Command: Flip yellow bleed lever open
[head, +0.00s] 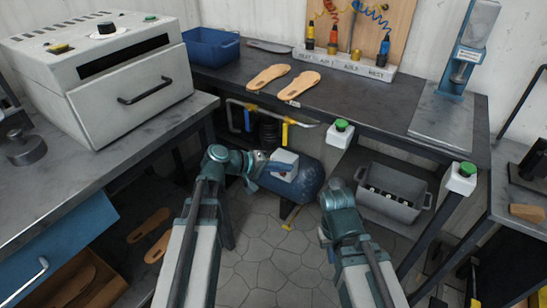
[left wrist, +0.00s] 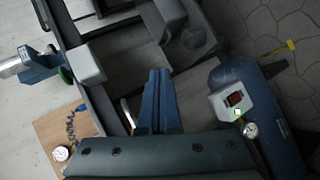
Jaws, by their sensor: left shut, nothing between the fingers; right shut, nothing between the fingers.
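A yellow lever (head: 285,132) hangs from a metal pipe under the back bench, right of a blue lever (head: 247,120). A second yellow handle (head: 287,227) sits low by the blue tank (head: 308,180); it also shows in the left wrist view (left wrist: 291,45). I cannot tell which one is the bleed lever. My left gripper (head: 265,160) is beside the tank's white box (head: 285,163), below the pipe. Its blue fingers (left wrist: 160,72) are together and empty. My right gripper (head: 335,184) is shut, right of the tank, its fingers mostly hidden by its wrist.
The back bench (head: 350,98) carries two sandal soles (head: 268,76) and a blue bin (head: 210,46). A grey crate (head: 390,199) stands on a shelf under it. Green buttons on white boxes (head: 340,133) are fixed at the bench's front edge. Open floor (head: 265,265) lies between my arms.

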